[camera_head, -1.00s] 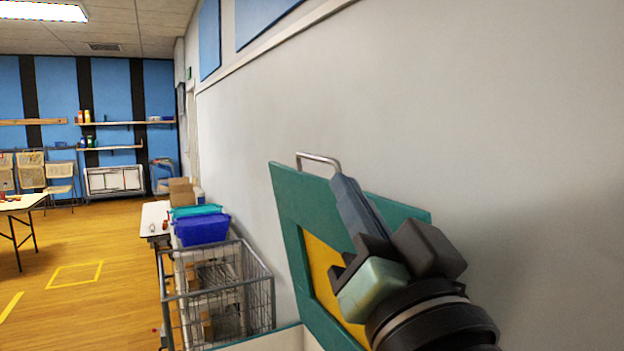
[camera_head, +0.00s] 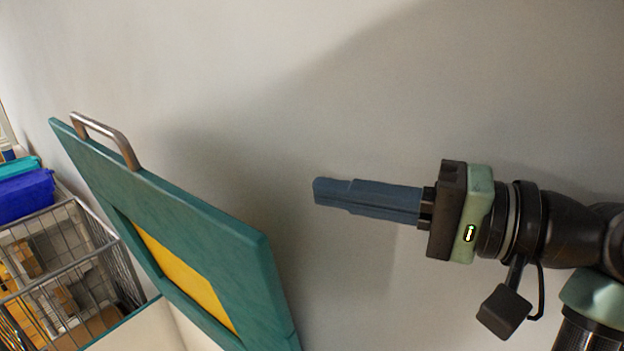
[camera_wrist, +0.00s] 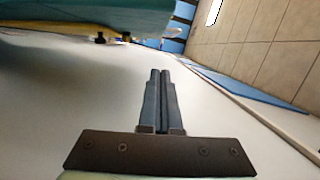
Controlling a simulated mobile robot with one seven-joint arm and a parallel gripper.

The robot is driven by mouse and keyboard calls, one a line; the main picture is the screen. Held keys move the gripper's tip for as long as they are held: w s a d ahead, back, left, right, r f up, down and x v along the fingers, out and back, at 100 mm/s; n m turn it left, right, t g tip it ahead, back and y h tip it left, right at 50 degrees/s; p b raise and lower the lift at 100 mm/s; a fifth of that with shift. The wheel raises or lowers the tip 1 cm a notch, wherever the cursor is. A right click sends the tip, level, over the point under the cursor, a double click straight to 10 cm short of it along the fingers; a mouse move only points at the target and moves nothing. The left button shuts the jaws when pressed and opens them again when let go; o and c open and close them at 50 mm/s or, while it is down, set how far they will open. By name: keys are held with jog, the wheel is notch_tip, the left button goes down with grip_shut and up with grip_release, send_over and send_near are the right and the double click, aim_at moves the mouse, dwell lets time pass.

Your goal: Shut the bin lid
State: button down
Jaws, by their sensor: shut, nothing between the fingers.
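The bin lid (camera_head: 190,225) is a teal panel with a yellow inset and a metal handle (camera_head: 105,138) on its upper edge. It stands open, tilted up near the wall. Part of the pale bin body (camera_head: 140,328) shows below it at the bottom edge. My gripper (camera_head: 318,191) is shut and empty, pointing left, to the right of the lid and apart from it in the head view. In the wrist view my gripper (camera_wrist: 160,72) has its fingers together, and the teal lid (camera_wrist: 95,14) spans the upper left.
A grey wall (camera_head: 400,80) runs behind the lid and my arm. A wire cart (camera_head: 65,265) with boxes in it stands left of the bin, with a blue tub (camera_head: 22,196) behind it. The space between gripper and lid is clear.

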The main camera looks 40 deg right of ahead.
jog(key=w+a+f+p, duration=0.1)
jog(key=w+a+p, duration=0.3)
jog(key=w+a, duration=0.2)
jog(key=shift+w+a, duration=0.25)
jog(key=shift+a, duration=0.35)
